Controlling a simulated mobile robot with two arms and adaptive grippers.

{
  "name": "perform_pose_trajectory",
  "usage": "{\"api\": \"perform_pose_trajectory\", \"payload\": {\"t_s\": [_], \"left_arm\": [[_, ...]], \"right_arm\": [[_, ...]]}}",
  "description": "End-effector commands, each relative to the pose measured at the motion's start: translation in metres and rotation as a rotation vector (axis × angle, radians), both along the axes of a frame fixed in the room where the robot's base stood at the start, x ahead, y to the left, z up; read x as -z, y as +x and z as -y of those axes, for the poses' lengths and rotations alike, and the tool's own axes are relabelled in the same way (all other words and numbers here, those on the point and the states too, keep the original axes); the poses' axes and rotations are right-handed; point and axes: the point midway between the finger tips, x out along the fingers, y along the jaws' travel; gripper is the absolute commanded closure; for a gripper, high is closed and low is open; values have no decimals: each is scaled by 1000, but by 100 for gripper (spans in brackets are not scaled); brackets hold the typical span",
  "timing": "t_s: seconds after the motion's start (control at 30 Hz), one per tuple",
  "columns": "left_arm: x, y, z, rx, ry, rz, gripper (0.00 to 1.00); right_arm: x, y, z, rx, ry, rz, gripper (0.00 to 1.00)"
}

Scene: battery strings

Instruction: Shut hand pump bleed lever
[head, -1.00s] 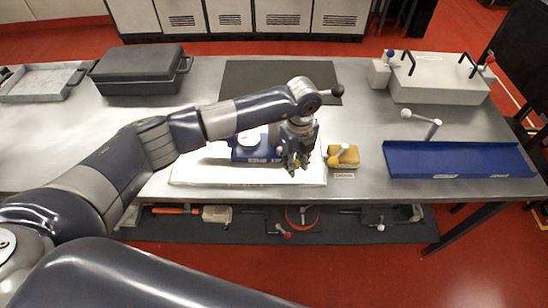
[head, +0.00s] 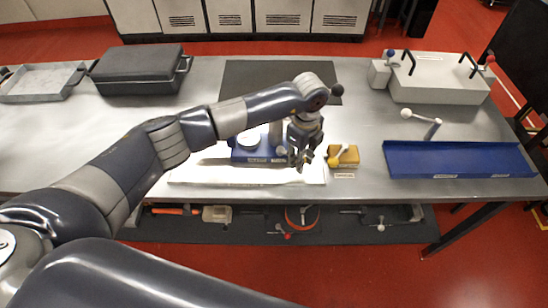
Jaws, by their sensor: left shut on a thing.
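The hand pump is a blue unit with a round white dial (head: 250,145) on a white mat (head: 215,176) near the table's front edge. My left gripper (head: 300,160) points down at the pump's right end, over the mat's right part. It is shut on the bleed lever, which its fingers and wrist mostly hide. A black ball knob (head: 338,90) shows behind my left wrist; my arm covers what it is fixed to. My right gripper is not in view.
A yellow block (head: 344,157) with a yellow-knobbed lever stands close right of the gripper. Farther right are a blue tray (head: 455,160), a white-knobbed lever (head: 425,122) and a light grey box (head: 440,80). A dark case (head: 138,70) and a metal tray (head: 40,83) stand at left.

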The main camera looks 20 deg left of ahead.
Motion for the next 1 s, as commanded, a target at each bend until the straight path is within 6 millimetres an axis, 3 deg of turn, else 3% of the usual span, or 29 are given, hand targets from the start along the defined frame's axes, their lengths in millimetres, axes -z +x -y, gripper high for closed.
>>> {"api": "perform_pose_trajectory", "payload": {"t_s": [0.23, 0.87, 0.9, 0.93, 1.0], "left_arm": [[0, 7, 3, -93, 0, 1, 100], [0, 10, 4, -132, 0, 1, 100], [0, 10, 4, -132, 0, 1, 67], [0, 10, 4, -132, 0, 1, 60], [0, 9, 4, -131, 0, 1, 57]], "right_arm": [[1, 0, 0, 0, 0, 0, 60], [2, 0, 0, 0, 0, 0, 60], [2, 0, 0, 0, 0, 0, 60], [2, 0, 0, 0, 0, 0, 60], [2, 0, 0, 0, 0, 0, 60]]}}
